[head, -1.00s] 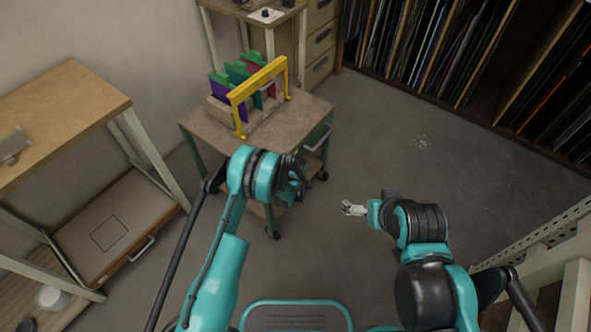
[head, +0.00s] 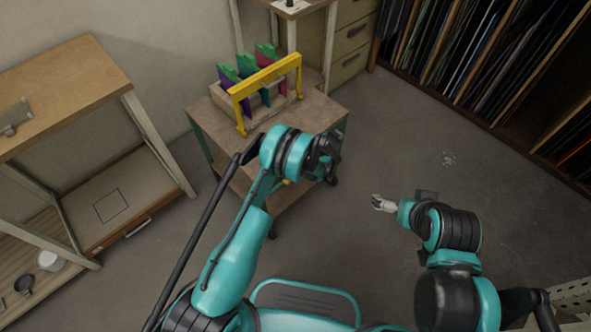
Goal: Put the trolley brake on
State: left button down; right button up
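The trolley (head: 222,112) stands against the back wall, a small brown-topped cart with dark green legs. It carries a rack of coloured glass sheets (head: 244,72) under a yellow bar (head: 262,78). A caster (head: 332,180) shows at its right leg and another (head: 271,232) at its front leg. I cannot make out a brake lever. My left arm reaches over the front of the trolley and hides part of it. My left gripper (head: 324,158) is in front of the trolley's right side; its fingers are unclear. My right gripper (head: 378,203) is over the floor right of the trolley, its fingers too small to judge.
A wooden workbench (head: 60,85) with a lower shelf (head: 125,195) stands at the left. A rack of upright sheets (head: 470,50) and drawers (head: 352,50) line the back right.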

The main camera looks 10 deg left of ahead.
pick_arm(q)
jog(key=shift+w, duration=0.1)
dwell(0.4)
jog(key=c, duration=1.4)
grip_release()
jog(key=shift+f, duration=0.1)
jog(key=shift+o, duration=0.2)
jog(key=v, duration=1.2)
jog(key=shift+d, duration=0.1)
